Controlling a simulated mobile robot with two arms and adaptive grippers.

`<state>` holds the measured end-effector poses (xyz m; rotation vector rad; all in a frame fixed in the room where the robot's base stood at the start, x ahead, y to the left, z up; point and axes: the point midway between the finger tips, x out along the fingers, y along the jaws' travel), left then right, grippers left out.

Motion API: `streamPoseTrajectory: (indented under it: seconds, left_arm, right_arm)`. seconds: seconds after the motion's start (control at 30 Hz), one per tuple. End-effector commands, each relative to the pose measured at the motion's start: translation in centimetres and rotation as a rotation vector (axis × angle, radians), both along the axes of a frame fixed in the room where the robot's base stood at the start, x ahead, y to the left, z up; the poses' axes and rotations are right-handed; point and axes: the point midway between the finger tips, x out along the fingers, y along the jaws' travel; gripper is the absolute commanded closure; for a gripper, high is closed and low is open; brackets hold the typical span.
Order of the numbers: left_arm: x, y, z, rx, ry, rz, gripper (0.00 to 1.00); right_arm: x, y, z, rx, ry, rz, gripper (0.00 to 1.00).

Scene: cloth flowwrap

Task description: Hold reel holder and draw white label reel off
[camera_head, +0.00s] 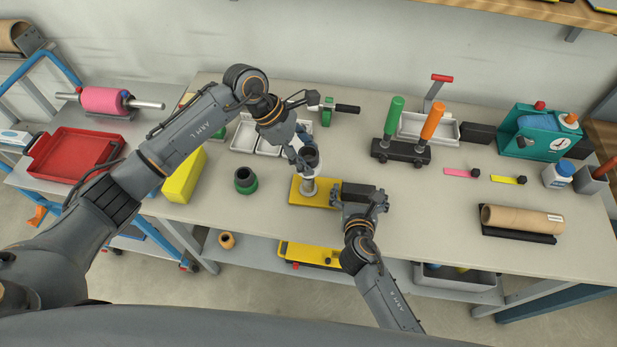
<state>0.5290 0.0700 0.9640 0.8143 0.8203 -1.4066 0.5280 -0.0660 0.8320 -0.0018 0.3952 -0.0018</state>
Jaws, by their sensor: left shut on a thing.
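The reel holder (325,199) is a yellow base with a short pale post, standing on the table near the middle. The white label reel (308,168) has a dark core and sits at the top of the post. I cannot tell whether the post is still inside it. My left gripper (303,160) is shut on the reel from above and partly hides it. My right gripper (338,194) is at the right edge of the yellow base. Its fingertips are too small and hidden to tell whether they grip the base.
A dark and green round piece (246,181) and a yellow block (184,177) stand to the left. White trays (246,136) lie behind. A black stand with green and orange handles (401,152) is at the right rear. A cardboard tube (522,220) lies at the right.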

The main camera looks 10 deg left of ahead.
Motion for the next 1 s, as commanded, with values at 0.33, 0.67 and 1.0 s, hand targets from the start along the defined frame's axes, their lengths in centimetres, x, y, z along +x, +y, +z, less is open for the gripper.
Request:
streamPoseTrajectory:
  seconds: [0.33,0.67,1.0]
  left_arm:
    - [0.0,0.0,0.0,-0.001,0.000,0.000,0.75]
    - [0.0,0.0,0.0,-0.001,0.000,0.000,0.75]
    - [0.0,0.0,0.0,-0.001,0.000,0.000,0.75]
  right_arm:
    - [-1.0,0.1,0.5,0.001,-0.002,0.002,0.00]
    - [-7.3,0.1,3.0,0.002,0.001,0.001,0.00]
    - [-10.9,0.0,4.6,0.000,-0.001,0.001,0.00]
